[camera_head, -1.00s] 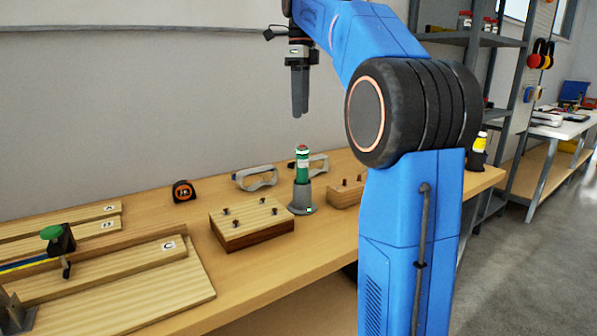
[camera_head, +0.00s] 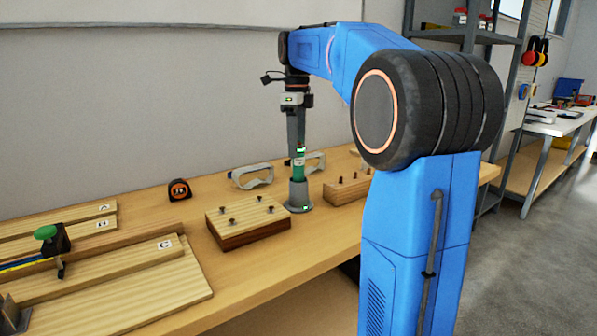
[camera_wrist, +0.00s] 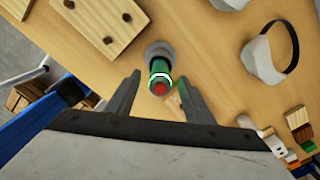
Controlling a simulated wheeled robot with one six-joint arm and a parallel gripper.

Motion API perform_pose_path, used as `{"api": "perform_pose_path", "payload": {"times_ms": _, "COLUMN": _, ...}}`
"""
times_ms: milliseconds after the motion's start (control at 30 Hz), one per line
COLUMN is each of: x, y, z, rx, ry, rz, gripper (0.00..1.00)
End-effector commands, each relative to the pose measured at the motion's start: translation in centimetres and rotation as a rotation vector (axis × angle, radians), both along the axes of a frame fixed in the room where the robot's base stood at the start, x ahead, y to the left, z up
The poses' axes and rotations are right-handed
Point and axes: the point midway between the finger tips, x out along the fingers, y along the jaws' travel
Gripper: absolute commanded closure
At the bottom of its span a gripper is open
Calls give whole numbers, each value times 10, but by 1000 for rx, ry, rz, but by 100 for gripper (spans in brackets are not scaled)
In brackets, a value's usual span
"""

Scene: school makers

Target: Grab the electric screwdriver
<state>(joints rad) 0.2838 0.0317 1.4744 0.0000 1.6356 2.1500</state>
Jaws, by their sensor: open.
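The green electric screwdriver (camera_head: 299,165) stands upright in a grey round holder (camera_head: 299,196) on the wooden bench. In the wrist view the screwdriver (camera_wrist: 160,80) is seen from above, with a red end and a white ring. My gripper (camera_head: 297,143) points straight down at the screwdriver's upper part. In the wrist view my gripper (camera_wrist: 158,88) is open, with one finger on each side of the screwdriver and gaps showing between them. I cannot tell exactly how far down the fingertips reach.
A wooden block with several pegs (camera_head: 247,222) stands just left of the holder, and another block (camera_head: 346,189) to the right. Boards (camera_head: 150,264) and a green-topped clamp (camera_head: 52,240) are at left.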

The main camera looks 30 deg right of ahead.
Motion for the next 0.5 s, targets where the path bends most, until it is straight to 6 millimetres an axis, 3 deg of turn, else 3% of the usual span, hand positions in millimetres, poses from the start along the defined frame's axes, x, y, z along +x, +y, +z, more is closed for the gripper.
{"api": "perform_pose_path", "payload": {"times_ms": 500, "x": -2, "y": -3, "z": -51, "rx": 0, "ry": 0, "rz": 0, "gripper": 52}}
